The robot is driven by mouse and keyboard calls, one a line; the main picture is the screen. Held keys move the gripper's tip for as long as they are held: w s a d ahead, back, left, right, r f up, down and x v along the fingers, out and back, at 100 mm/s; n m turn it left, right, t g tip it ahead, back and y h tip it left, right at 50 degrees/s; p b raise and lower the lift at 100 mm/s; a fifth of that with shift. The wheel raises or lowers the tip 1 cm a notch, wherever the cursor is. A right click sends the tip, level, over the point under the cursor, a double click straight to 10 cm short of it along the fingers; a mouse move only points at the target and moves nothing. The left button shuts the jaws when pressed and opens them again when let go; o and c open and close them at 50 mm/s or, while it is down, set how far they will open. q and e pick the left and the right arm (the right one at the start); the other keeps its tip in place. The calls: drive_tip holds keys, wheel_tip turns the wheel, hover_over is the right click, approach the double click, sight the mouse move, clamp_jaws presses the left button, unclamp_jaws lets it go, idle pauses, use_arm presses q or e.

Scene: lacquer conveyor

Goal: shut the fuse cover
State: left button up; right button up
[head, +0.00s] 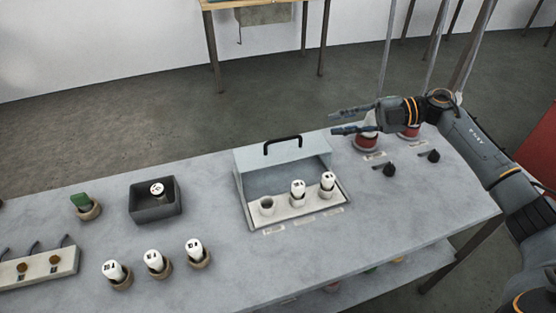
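The fuse cover (258,158) is a pale grey hinged lid with a black handle (282,144). It stands raised at the back of the fuse box (335,201) on the grey table. The box has three sockets in a row. The left socket (266,206) is empty, and white fuses stand in the middle (298,188) and right (328,181) ones. My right gripper (332,122) is open and empty. It points left, to the upper right of the cover and apart from the handle. My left gripper is not in view.
Red round buttons (366,143) and black knobs (390,170) sit right of the box, under and near my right arm. A dark tray (156,207) holds a white fuse. Several fuses (155,261) stand in round holders at the front. A switch block (38,268) is at far left.

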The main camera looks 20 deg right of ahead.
sight(288, 139)
drive_tip(key=x, duration=0.4)
drive_tip(key=f+x, duration=0.1)
drive_tip(key=x, duration=0.4)
drive_tip(key=f+b+x, duration=0.1)
drive_tip(key=x, duration=0.4)
drive_tip(key=shift+d, duration=0.1)
clamp_jaws()
